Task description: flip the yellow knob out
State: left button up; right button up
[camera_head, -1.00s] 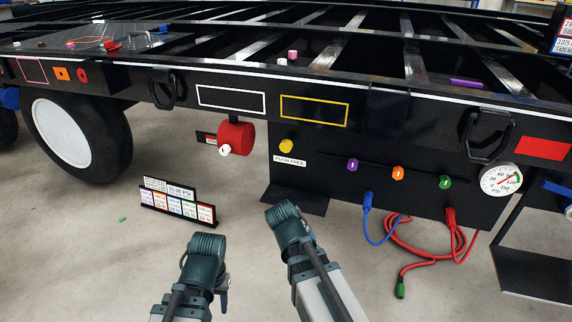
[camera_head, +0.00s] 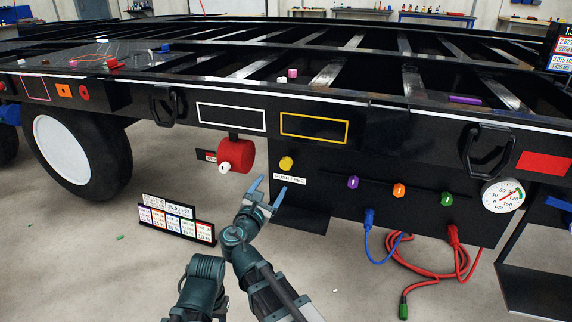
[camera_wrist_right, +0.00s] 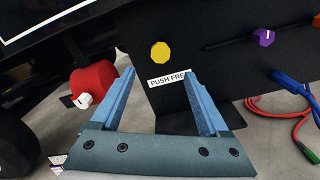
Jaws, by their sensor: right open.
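The yellow knob (camera_head: 286,163) is on the upper left part of the black panel (camera_head: 330,185), above a white label (camera_head: 290,180) reading "PUSH FREE". It also shows in the right wrist view (camera_wrist_right: 160,52), ahead of the fingertips and between their lines. My right gripper (camera_head: 268,184) is open and empty, with its blue fingers pointing up toward the knob, apart from it in the picture. In the wrist view the open fingers (camera_wrist_right: 160,73) partly cover the label's right end. My left arm shows at the lower left, but its fingers are not visible.
A red cylinder with a white knob (camera_head: 235,157) hangs left of the panel. Purple (camera_head: 353,182), orange (camera_head: 398,190) and green (camera_head: 446,200) knobs and a gauge (camera_head: 502,195) sit to the right. Blue and red hoses (camera_head: 403,262) hang below. A sign rack (camera_head: 178,219) stands on the floor.

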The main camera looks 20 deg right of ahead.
aim_at(286, 164)
jog(key=x, duration=1.3)
jog(key=shift+w+d, duration=0.25)
jog(key=shift+w, duration=0.05)
grip_shut()
dwell(0.9)
